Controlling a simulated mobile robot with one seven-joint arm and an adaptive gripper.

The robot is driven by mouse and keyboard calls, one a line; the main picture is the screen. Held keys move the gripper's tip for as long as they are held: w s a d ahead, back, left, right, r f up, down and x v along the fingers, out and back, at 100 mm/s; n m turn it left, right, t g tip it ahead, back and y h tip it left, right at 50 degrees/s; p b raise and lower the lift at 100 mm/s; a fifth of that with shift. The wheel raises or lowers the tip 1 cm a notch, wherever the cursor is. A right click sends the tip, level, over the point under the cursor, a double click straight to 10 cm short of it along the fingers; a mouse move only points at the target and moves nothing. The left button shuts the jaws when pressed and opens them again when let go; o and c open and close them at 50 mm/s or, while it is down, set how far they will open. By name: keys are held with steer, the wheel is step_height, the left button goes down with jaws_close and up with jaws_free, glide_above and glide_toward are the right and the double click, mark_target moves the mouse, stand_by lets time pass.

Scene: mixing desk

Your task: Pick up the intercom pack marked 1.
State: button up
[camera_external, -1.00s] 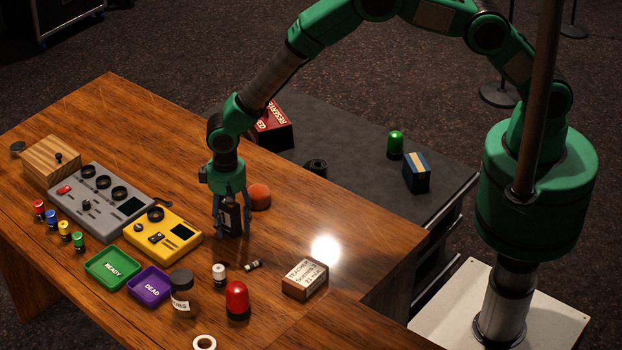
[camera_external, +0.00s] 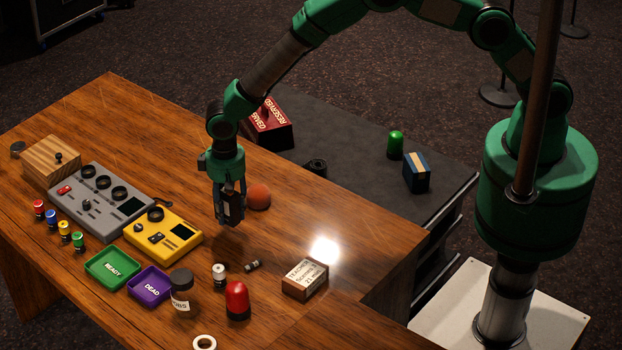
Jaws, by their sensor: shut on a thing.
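A black intercom pack (camera_external: 234,208) is between the fingers of my gripper (camera_external: 229,193). My gripper is shut on it and points down over the wooden desk. The pack looks lifted a little above the desk top, with a dark shadow below it. Its marking is too small to read here, so I cannot tell its number.
A round orange-brown thing (camera_external: 258,196) sits just right of the pack. A yellow box (camera_external: 163,233) and a grey mixer (camera_external: 102,202) stand to the left. A green READY tray (camera_external: 91,271), purple DEAD tray (camera_external: 139,293), brown jar (camera_external: 182,303) and red dome (camera_external: 237,298) are in front.

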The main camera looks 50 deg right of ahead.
steer(key=s+d, duration=0.3)
steer(key=s, duration=0.1)
steer(key=s+d, duration=0.3)
steer(key=d, duration=0.1)
steer(key=s+d+r, duration=0.1)
steer(key=s+d, duration=0.2)
steer(key=s, duration=0.1)
steer(key=shift+s+d, duration=0.35)
steer(key=shift+d, duration=0.05)
